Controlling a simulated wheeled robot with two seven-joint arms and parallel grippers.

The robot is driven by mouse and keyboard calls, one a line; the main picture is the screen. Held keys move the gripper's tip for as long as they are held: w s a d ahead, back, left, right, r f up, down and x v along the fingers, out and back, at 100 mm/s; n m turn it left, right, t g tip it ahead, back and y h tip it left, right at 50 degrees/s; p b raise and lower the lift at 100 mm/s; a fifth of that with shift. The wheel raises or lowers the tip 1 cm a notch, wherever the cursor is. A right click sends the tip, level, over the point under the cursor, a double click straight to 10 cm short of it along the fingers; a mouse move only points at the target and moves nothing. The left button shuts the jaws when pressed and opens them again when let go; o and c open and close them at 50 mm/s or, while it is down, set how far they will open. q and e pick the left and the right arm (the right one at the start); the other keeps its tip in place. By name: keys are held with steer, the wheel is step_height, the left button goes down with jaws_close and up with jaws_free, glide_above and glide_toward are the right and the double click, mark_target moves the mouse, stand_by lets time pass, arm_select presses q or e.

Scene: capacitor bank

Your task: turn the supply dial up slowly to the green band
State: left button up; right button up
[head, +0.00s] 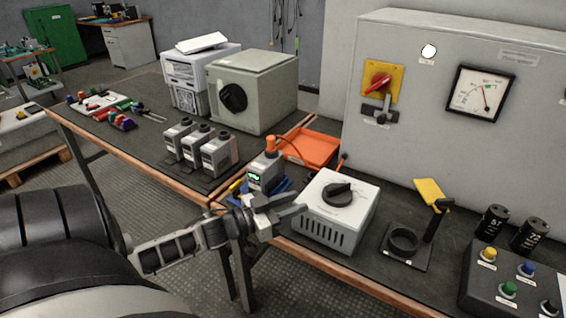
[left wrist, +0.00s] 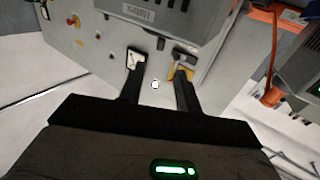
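The supply box (head: 336,212) is white with vent slots in its front and stands near the table's front edge. Its round black dial (head: 339,195) is on top. My left gripper (head: 287,207) is just left of the box, apart from the dial. In the left wrist view its two fingers (left wrist: 159,82) are spread with nothing between them. The dial cannot be made out there. The panel meter (head: 480,93) has a white face and a needle. Its coloured band is too small to read surely. My right gripper is not in view.
A grey unit with a lit green display (head: 265,172) stands close behind my left gripper, beside an orange tray (head: 311,149). A ring stand (head: 404,243) and a button box (head: 507,277) are to the right. The large cabinet carries a red switch (head: 377,82).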

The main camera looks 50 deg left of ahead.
arm_select(q)
steer(key=shift+v, duration=1.15)
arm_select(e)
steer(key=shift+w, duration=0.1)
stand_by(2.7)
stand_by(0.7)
arm_select(q)
steer(key=s+d+f+n+g+y, duration=0.1)
steer(key=s+d+f, duration=0.3)
steer(key=d+f, duration=0.4)
steer(key=d+g+y, duration=0.1)
steer(key=d, duration=0.2)
steer(key=shift+s+f+n+g+y, duration=0.2)
steer(key=shift+s+n+g+y, duration=0.1)
steer(key=shift+s+n, duration=0.1)
steer(key=shift+o, duration=0.3)
steer(key=s+d+f+g, duration=0.1)
steer(key=s+d+g, duration=0.1)
steer(key=d, duration=0.5)
steer(key=s+d+f+m+g, duration=0.1)
steer(key=s+d+g, duration=0.1)
steer(key=s+d, duration=0.3)
steer(key=shift+d+f, duration=0.35)
steer(key=shift+d, duration=0.55)
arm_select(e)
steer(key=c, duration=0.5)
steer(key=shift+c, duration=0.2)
